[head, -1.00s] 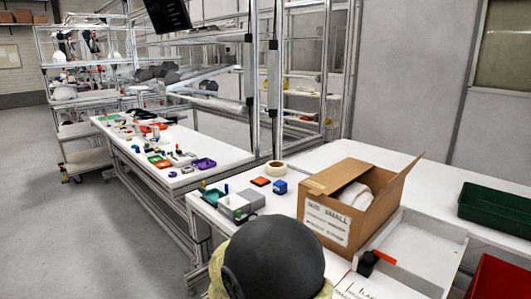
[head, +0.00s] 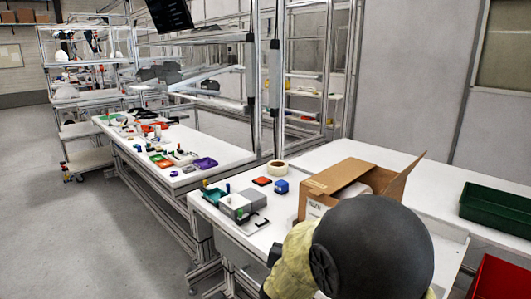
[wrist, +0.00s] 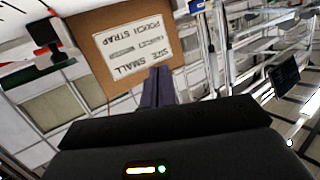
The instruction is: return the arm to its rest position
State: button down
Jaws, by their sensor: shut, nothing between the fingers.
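My gripper (wrist: 158,74) shows in the wrist view as two dark fingers pressed together, shut with nothing between them. The fingers are in front of the open cardboard box (wrist: 88,66), over the lower edge of its label in the picture. I cannot tell how far apart they are. The box, labelled small pouch strap, appears upside down in the wrist view. In the head view, the box (head: 314,208) stands on the white table, partly hidden by my dark round arm joint and yellowish arm cover. The fingers cannot be made out in the head view.
A green bin (head: 497,208) and a red bin (head: 503,280) lie at the right. A blue block (head: 280,187), a tape roll (head: 277,167) and a grey box (head: 235,207) sit left of the cardboard box. The white table (head: 350,150) is clear behind it.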

jog(key=s+d+f+n+g+y, duration=0.1)
jog(key=s+d+f+g+y, duration=0.2)
jog(key=s, duration=0.5)
jog(key=s+d+f+n+g, duration=0.2)
jog(key=s+f+g, duration=0.25)
jog(key=s, duration=0.25)
jog(key=s+d+f+n+g+y, duration=0.1)
jog(key=s+d+f+g+y, duration=0.1)
jog(key=s+g, duration=0.45)
notch_tip(320, 180, up, 22)
jog(key=t+p, duration=0.1)
jog(key=p, duration=2.2)
jog(key=shift+s+t, duration=0.35)
jog(key=shift+t, duration=0.05)
jog(key=shift+a+f, duration=0.1)
jog(key=shift+f, duration=0.05)
